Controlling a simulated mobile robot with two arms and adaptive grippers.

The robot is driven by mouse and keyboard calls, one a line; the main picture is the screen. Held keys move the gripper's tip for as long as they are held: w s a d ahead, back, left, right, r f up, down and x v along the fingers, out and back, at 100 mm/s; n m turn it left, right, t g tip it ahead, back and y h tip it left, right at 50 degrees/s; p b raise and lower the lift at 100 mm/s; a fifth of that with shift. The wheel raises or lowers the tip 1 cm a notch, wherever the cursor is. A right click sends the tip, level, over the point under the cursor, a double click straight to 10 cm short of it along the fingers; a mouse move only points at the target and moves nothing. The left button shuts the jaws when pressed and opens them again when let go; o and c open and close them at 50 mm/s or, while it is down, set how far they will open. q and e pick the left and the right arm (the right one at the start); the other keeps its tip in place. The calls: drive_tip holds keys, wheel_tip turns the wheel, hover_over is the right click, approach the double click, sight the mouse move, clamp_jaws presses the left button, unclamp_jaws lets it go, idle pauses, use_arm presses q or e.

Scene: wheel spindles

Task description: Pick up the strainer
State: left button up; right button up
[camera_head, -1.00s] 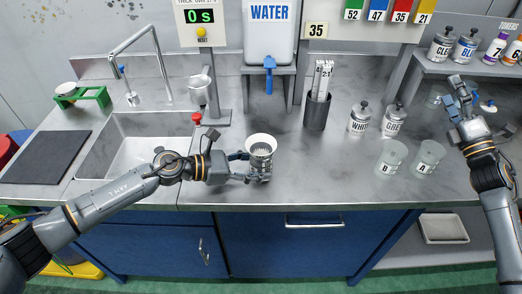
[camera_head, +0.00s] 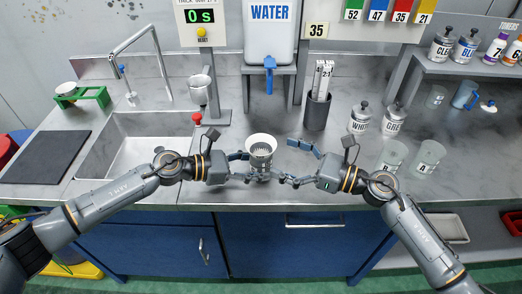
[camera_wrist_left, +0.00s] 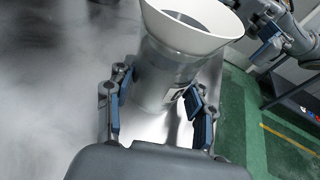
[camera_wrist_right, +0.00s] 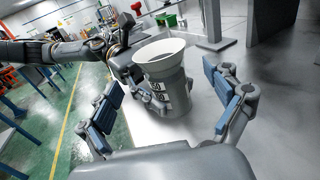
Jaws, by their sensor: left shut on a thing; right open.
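The white strainer (camera_head: 262,145), a wide-rimmed cone, sits upright on top of a grey see-through cup (camera_wrist_right: 170,95) near the counter's front edge. My left gripper (camera_head: 247,167) is shut on the cup from the left, below the strainer; the left wrist view shows its fingers (camera_wrist_left: 158,90) on both sides of the cup. My right gripper (camera_head: 289,160) is open and empty just right of the strainer and cup. In the right wrist view the strainer (camera_wrist_right: 160,52) and cup stand ahead, between the spread fingers, apart from them. The strainer's lower part is hidden inside the cup.
Beakers B (camera_head: 390,157) and A (camera_head: 427,157) stand right, B partly behind my right arm. White and grey jars (camera_head: 360,118) are behind them. A stick holder (camera_head: 316,110), water tank (camera_head: 269,32) and sink (camera_head: 130,150) surround the clear middle counter.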

sight(249, 141)
drive_tip(key=x, duration=0.3)
drive_tip(key=r+x, duration=0.1)
drive_tip(key=x, duration=0.1)
drive_tip(key=shift+w+a+r, duration=0.15)
drive_tip(key=shift+w+a, duration=0.1)
drive_tip(key=shift+a, duration=0.05)
drive_tip(key=shift+w+a, duration=0.15)
drive_tip(key=shift+a, duration=0.2)
drive_tip(key=shift+d, duration=0.1)
drive_tip(key=c, duration=0.8)
